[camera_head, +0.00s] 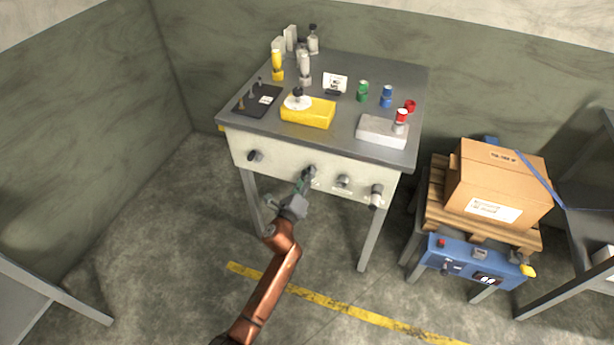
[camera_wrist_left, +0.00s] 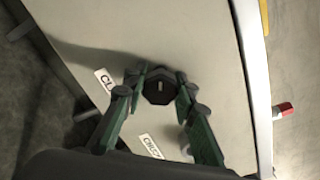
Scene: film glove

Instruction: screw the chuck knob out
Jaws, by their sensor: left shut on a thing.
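The chuck knob is a dark, faceted knob with a pale mark, on the pale front panel (camera_head: 277,166) of the grey workbench. In the left wrist view the knob (camera_wrist_left: 159,90) sits between the two green fingers of my left gripper (camera_wrist_left: 160,84). The fingers are closed on its sides. In the head view my left gripper (camera_head: 304,181) reaches up to the panel and partly covers the knob (camera_head: 311,171). A printed label (camera_wrist_left: 150,146) lies just below the knob in the wrist view. I cannot tell how far the knob is turned. My right gripper is not in view.
Other knobs sit on the panel: a dark one (camera_head: 255,156) to the left, a grey one (camera_head: 343,181) and another (camera_head: 376,196) to the right. A yellow block (camera_head: 308,112) and several small bottles stand on the benchtop. A cardboard box (camera_head: 500,180) stands on a pallet at right.

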